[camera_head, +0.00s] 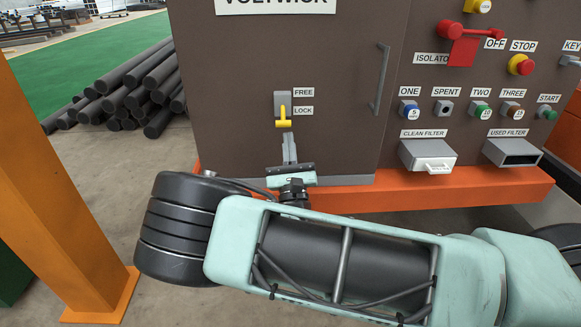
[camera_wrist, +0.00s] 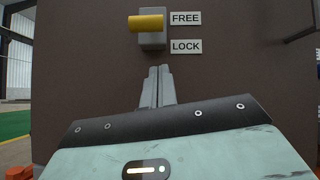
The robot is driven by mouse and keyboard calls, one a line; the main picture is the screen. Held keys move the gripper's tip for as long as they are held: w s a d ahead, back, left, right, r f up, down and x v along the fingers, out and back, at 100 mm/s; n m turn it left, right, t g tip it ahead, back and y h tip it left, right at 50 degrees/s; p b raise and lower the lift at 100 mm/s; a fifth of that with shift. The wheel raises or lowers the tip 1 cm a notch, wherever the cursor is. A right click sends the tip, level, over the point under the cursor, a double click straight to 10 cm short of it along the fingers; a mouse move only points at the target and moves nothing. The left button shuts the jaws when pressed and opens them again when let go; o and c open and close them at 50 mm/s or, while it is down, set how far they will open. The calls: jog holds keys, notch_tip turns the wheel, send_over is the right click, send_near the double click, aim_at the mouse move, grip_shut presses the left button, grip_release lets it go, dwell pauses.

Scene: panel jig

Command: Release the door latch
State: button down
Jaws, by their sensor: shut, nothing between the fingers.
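The door latch is a yellow handle (camera_head: 284,121) on a small grey plate (camera_head: 283,100), fixed to the brown cabinet door (camera_head: 235,60). FREE and LOCK labels sit to its right. In the head view the handle hangs low, at or below LOCK. In the wrist view the yellow handle (camera_wrist: 146,22) lies crosswise level with FREE, so I cannot tell its exact setting. My gripper (camera_head: 289,138) is just below the handle, apart from it, pointing at the door. Its fingers (camera_wrist: 158,70) are shut together and empty.
A vertical grey door handle (camera_head: 380,78) is to the right of the latch. Further right are buttons, a red isolator lever (camera_head: 468,35) and filter drawers (camera_head: 428,156). An orange ledge (camera_head: 430,190) runs beneath the cabinet. An orange post (camera_head: 60,190) stands at left.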

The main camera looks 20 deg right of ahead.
aim_at(283, 114)
jog(key=r, duration=0.1)
jog(key=s+a+r, duration=0.1)
jog(key=r, duration=0.1)
jog(key=shift+s+a+y, duration=0.15)
jog(key=shift+s+y, duration=0.1)
jog(key=shift+y, duration=0.05)
